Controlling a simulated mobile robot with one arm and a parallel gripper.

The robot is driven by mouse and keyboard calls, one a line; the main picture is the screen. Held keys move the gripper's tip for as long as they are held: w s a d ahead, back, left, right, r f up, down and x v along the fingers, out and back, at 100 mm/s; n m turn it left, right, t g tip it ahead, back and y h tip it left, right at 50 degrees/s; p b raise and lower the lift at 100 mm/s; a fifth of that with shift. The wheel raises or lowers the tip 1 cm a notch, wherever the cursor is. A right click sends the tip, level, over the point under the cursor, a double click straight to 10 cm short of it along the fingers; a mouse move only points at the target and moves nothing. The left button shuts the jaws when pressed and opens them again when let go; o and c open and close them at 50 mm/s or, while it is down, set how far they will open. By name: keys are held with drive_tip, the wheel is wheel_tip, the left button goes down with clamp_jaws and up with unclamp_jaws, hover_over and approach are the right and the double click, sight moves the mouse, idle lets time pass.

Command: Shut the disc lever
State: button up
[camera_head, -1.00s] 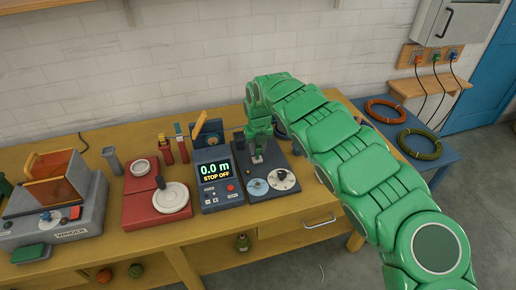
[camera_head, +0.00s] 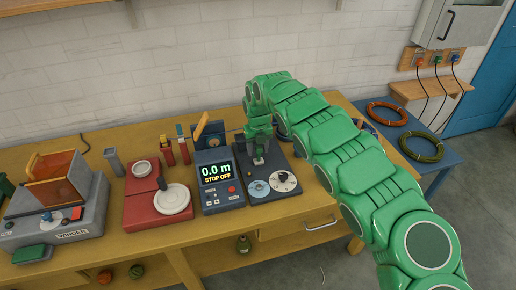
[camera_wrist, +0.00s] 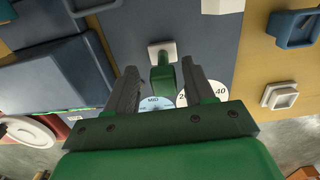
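A green lever (camera_wrist: 162,78) with a pale square end stands on a dark panel (camera_head: 271,168); it looks like the disc lever. In the wrist view it lies between the two fingers of my gripper (camera_wrist: 160,92). The fingers are open, with a gap on each side of the lever. In the head view my gripper (camera_head: 259,150) points down over the panel and hides part of it. A pale blue dial (camera_head: 258,188) marked MID and a white dial (camera_head: 284,181) lie on the panel's front part.
A meter (camera_head: 217,185) reading 0.0 m and STOP OFF stands just left of the panel. An orange arm (camera_head: 201,128) rises behind it. A red unit (camera_head: 142,206) and a winder (camera_head: 62,225) are further left. A drawer (camera_head: 308,228) is below.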

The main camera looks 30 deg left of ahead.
sight(258, 147)
drive_tip(key=shift+d+r, duration=0.1)
wheel_tip(258, 147, up, 8)
drive_tip(key=shift+f, duration=0.2)
idle(0.4)
